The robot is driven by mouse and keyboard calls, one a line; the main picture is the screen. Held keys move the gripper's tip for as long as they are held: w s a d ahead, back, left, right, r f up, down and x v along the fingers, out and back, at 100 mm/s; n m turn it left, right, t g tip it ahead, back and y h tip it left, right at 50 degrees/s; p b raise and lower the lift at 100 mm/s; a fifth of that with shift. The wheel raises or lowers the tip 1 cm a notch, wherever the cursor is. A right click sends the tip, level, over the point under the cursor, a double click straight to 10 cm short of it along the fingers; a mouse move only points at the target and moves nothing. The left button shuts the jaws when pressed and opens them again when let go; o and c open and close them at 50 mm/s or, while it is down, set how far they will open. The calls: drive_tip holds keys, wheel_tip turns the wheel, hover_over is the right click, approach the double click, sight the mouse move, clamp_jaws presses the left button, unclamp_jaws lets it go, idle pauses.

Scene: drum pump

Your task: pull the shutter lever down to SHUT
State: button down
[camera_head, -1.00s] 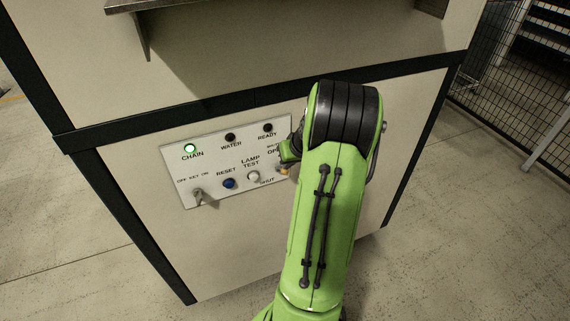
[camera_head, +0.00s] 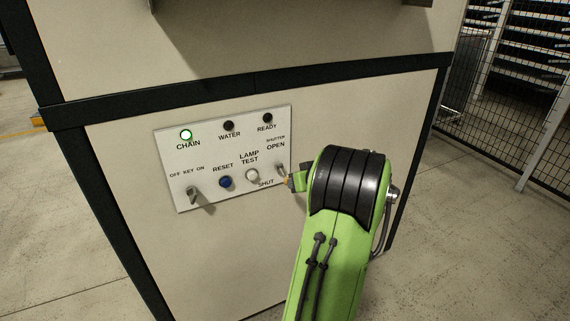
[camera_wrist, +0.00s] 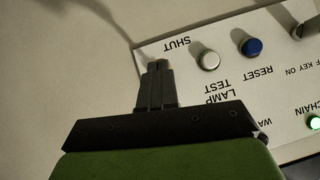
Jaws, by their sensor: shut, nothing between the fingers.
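The white control panel (camera_head: 213,187) is on the front of the beige cabinet. The shutter lever (camera_head: 281,170) is a small metal lever at the panel's right edge, between the OPEN label (camera_head: 276,146) above and the SHUT label (camera_head: 266,183) below. My gripper (camera_head: 289,182) is at the lever's lower end, beside the SHUT label; whether it touches the lever I cannot tell. In the wrist view, turned upside down, the black fingers (camera_wrist: 155,70) are shut together near the SHUT label (camera_wrist: 177,45). They hide the lever there.
Left of the lever are a white lamp test button (camera_head: 252,175), a blue reset button (camera_head: 226,182) and a key switch (camera_head: 194,195). The CHAIN lamp (camera_head: 186,134) glows green; the WATER and READY lamps are dark. A wire fence (camera_head: 500,90) stands to the right.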

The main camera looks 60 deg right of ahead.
drive_tip(key=shift+w+d+f+b, duration=0.1)
drive_tip(key=shift+f+b, duration=0.8)
drive_tip(key=shift+f, duration=0.15)
drive_tip(key=shift+w+d+f+b, duration=0.1)
drive_tip(key=shift+f+b, duration=0.75)
drive_tip(key=shift+f, duration=0.25)
drive_tip(key=shift+w, duration=0.1)
